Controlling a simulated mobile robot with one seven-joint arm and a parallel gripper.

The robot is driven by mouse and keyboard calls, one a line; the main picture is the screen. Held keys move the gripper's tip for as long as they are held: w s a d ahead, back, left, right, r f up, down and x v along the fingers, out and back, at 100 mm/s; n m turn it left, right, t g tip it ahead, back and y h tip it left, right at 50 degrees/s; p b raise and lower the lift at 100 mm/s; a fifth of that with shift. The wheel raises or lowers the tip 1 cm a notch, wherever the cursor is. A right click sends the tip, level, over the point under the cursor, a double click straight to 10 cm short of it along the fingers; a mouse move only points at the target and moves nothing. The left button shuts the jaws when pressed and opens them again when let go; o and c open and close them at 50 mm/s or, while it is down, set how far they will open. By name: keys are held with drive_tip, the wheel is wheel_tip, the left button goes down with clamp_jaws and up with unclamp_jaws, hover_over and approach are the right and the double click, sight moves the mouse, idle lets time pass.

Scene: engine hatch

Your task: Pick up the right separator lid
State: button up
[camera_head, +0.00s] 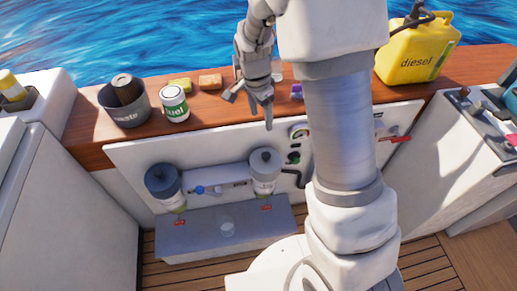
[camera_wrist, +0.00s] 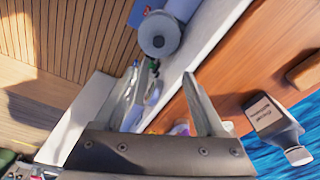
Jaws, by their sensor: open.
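The right separator (camera_head: 264,183) stands upright against the white panel, with its round grey lid (camera_head: 263,159) on top. The left separator (camera_head: 165,186) has a darker blue-grey top. My gripper (camera_head: 250,108) is open and empty, above and slightly left of the right lid, near the counter's front edge, and apart from the lid. In the wrist view my two fingers (camera_wrist: 159,78) are spread, with nothing between them. A grey round lid (camera_wrist: 158,36) on a cylinder shows beyond the fingertips; I cannot tell which separator it is.
The wooden counter (camera_head: 80,125) holds a grey pot (camera_head: 125,108), a fuel can (camera_head: 174,103), small blocks (camera_head: 210,81) and a yellow diesel canister (camera_head: 415,55). A grey box (camera_head: 225,235) lies below the separators. A blue-handled valve (camera_head: 200,189) sits between them.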

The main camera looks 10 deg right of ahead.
drive_tip(key=f, duration=0.2)
drive_tip(key=b, duration=0.3)
hover_over(266, 154)
drive_tip(key=f, duration=0.7)
drive_tip(key=a+f, duration=0.1)
drive_tip(key=f, duration=0.3)
drive_tip(key=shift+f, duration=0.35)
drive_tip(key=f, duration=0.3)
drive_tip(key=f+b, duration=0.1)
drive_tip(key=f, duration=0.1)
drive_tip(key=shift+s+d+f, duration=0.1)
drive_tip(key=shift+s+d, duration=0.05)
drive_tip(key=shift+d, duration=0.25)
clamp_jaws()
